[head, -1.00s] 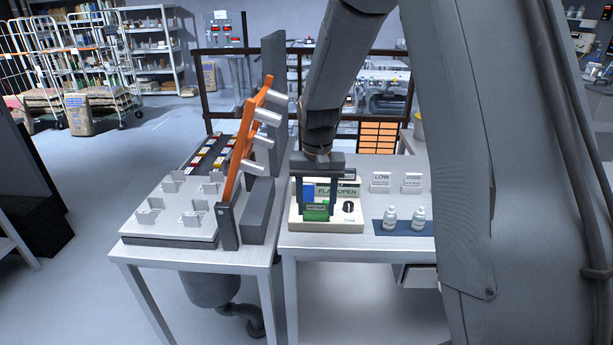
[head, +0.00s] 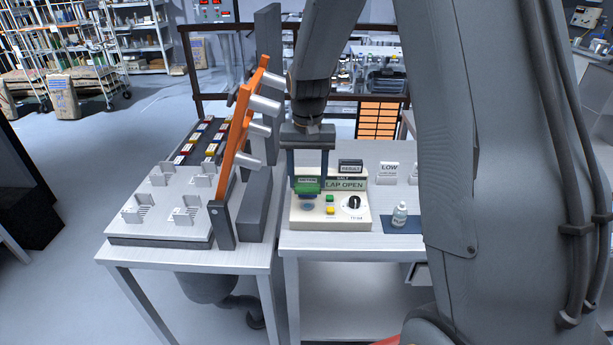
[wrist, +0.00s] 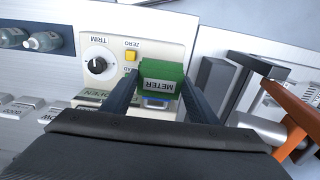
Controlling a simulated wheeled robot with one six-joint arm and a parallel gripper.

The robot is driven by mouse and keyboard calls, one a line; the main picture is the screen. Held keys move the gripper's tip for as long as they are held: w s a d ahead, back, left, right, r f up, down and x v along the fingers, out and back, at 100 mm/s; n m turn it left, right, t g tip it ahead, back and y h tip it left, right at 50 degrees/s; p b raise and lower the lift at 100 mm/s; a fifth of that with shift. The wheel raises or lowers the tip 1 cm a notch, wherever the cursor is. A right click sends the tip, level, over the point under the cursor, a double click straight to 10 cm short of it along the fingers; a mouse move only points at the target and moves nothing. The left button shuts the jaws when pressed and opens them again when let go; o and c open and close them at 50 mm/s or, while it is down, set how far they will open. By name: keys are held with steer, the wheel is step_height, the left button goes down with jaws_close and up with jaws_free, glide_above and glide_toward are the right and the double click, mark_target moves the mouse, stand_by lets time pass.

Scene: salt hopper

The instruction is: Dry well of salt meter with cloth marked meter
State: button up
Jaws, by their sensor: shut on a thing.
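A green cloth block marked METER (wrist: 161,79) is held between the two fingers of my gripper (wrist: 158,95). In the head view my gripper (head: 308,190) is shut on the green cloth (head: 308,186), over the left part of the salt meter (head: 332,216). The cream meter has a display reading LAP OPEN, partly covered, a black knob and yellow and green buttons. In the wrist view the meter (wrist: 118,45) shows its TRIM knob and ZERO button.
A RESULT sign (head: 351,166) and a LOW sign (head: 389,172) stand behind the meter. An orange rack (head: 238,130) with grey cylinders rises close on the left.

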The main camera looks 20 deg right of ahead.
steer(key=shift+s, duration=0.1)
steer(key=shift+a+f+b, duration=0.1)
steer(key=shift+f+b, duration=1.1)
steer(key=shift+f, duration=1.75)
steer(key=shift+f, duration=0.55)
steer(key=shift+r+p, duration=2.35)
steer(key=shift+r, duration=1.2)
steer(key=shift+f, duration=0.1)
